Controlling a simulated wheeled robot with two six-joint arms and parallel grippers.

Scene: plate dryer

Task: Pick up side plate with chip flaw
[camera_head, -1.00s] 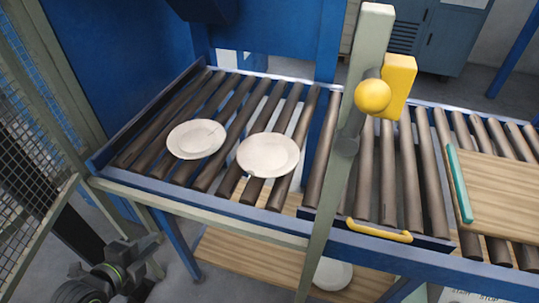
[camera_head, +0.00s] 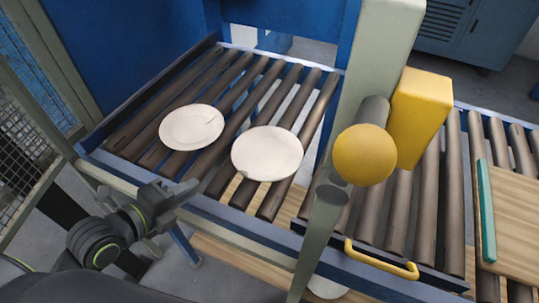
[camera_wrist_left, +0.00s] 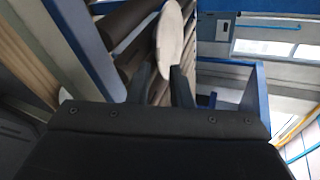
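Two white plates lie flat on the dark rollers. The left plate (camera_head: 192,127) has a thin dark line on its surface, like a crack. The right plate (camera_head: 267,153) has what looks like a small notch in its lower left rim, like a chip. My left gripper (camera_head: 172,212) is at the conveyor's near edge, in front of both plates and touching neither. In the left wrist view its two fingers (camera_wrist_left: 162,74) stand apart and empty, with one plate (camera_wrist_left: 172,38) beyond them; which one I cannot tell. My right gripper is out of view.
A pale post with a yellow knob (camera_head: 364,155) and yellow box (camera_head: 420,115) stands right of the plates. A yellow handle (camera_head: 382,262) is on the front rail. A wooden board (camera_head: 515,220) lies far right. A mesh fence (camera_head: 25,150) stands left.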

